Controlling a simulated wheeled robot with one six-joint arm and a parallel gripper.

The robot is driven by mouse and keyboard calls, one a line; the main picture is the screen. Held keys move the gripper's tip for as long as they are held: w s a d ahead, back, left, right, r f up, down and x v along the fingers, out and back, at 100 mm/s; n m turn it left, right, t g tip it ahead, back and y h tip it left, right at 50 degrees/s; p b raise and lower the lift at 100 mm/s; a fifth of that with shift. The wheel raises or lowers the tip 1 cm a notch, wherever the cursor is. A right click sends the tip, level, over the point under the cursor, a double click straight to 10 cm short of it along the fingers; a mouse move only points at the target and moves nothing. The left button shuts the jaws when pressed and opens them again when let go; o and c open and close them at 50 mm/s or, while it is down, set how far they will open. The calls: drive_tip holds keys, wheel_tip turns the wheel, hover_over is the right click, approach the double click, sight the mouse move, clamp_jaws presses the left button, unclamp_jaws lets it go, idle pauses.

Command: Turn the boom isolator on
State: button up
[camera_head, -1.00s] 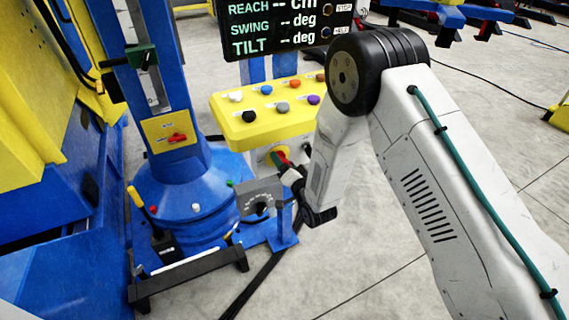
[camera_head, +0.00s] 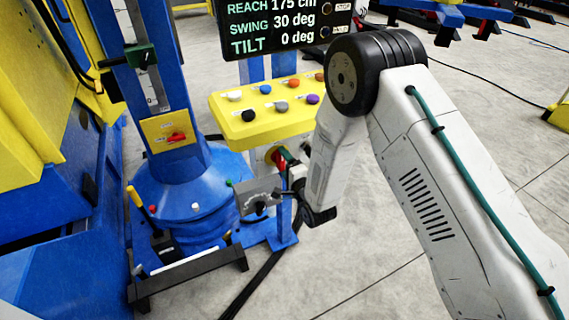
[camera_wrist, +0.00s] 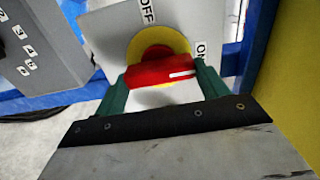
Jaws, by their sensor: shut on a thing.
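The boom isolator is a red rotary handle (camera_wrist: 160,73) on a yellow round base (camera_wrist: 158,45), set on a light plate marked OFF and ON. In the wrist view the handle lies roughly crosswise, its white mark pointing to the ON label (camera_wrist: 201,50). My gripper (camera_wrist: 163,82) has its two green fingers on either end of the red handle, shut on it. In the head view my gripper (camera_head: 283,163) is at the isolator below the yellow button panel, and the handle is mostly hidden. The display (camera_head: 285,25) reads REACH 175 cm, SWING 30 deg, TILT 0 deg.
The yellow panel (camera_head: 240,128) with several coloured buttons stands just above my gripper. A grey dial box (camera_head: 258,197) sits close to its left. The blue column (camera_head: 160,100) carries a separate red switch (camera_head: 176,137). Open floor lies below and to the right.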

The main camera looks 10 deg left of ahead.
drive_tip(key=shift+f, duration=0.1)
idle(0.5)
drive_tip(key=o, duration=1)
drive_tip(key=v, duration=0.8)
drive_tip(key=shift+w, duration=0.1)
